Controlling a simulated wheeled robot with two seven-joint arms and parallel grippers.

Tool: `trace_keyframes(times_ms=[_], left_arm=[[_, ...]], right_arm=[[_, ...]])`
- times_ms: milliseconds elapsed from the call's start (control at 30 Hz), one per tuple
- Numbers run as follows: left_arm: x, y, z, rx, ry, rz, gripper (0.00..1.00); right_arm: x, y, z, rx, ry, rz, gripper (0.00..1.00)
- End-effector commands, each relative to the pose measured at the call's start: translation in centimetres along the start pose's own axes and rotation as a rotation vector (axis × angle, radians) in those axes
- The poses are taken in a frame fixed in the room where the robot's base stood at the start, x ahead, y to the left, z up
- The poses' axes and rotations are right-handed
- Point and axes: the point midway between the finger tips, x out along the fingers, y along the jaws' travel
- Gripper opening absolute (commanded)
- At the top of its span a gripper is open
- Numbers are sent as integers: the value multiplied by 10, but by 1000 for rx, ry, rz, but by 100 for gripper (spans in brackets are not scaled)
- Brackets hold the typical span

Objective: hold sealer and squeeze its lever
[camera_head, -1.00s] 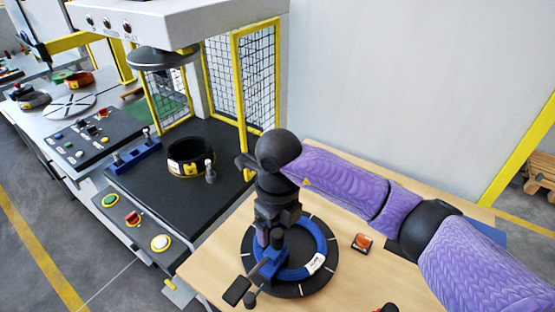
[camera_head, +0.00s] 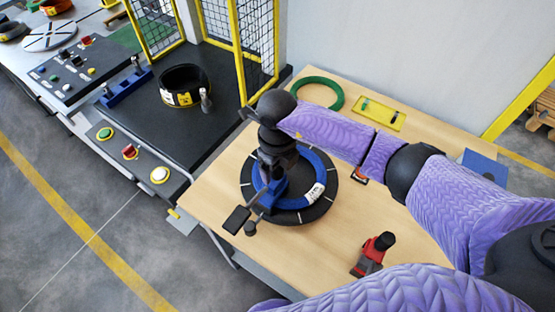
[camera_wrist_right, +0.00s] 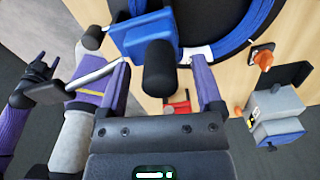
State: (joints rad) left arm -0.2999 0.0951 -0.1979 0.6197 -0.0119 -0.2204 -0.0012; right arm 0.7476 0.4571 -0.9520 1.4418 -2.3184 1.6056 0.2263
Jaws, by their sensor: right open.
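The sealer (camera_head: 272,187) is a blue tool with black parts, standing at the left side of a blue coil (camera_head: 318,172) on a black turntable (camera_head: 332,203). Its lever (camera_wrist_right: 95,77), a silver rod, shows in the right wrist view beside the blue body (camera_wrist_right: 145,33). My right gripper (camera_wrist_right: 162,75) is open, its two purple fingers on either side of a black cylindrical handle (camera_wrist_right: 160,68), with gaps on both sides. In the head view my right wrist hides the sealer's top. A dark gripper-like shape (camera_wrist_right: 42,72) on a purple arm, probably my left, is small at the left.
A red and black tool (camera_head: 373,255) stands on the wooden table (camera_head: 330,250). A green ring (camera_head: 319,93) and a yellow tray (camera_head: 381,114) lie at the back. A caged machine with a black coil (camera_head: 183,86) is at the left. The table's front area is mostly clear.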

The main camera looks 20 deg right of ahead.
Motion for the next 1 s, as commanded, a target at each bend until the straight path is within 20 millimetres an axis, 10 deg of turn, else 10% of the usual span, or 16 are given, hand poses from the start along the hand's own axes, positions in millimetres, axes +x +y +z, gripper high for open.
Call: trace_keyframes(times_ms=[400,1000], left_arm=[[0,8,-2,-6,3,12,57],[0,1,1,-1,-4,2,57]], right_arm=[[0,0,0,0,0,0,2],[-1,0,0,1,0,0,0]])
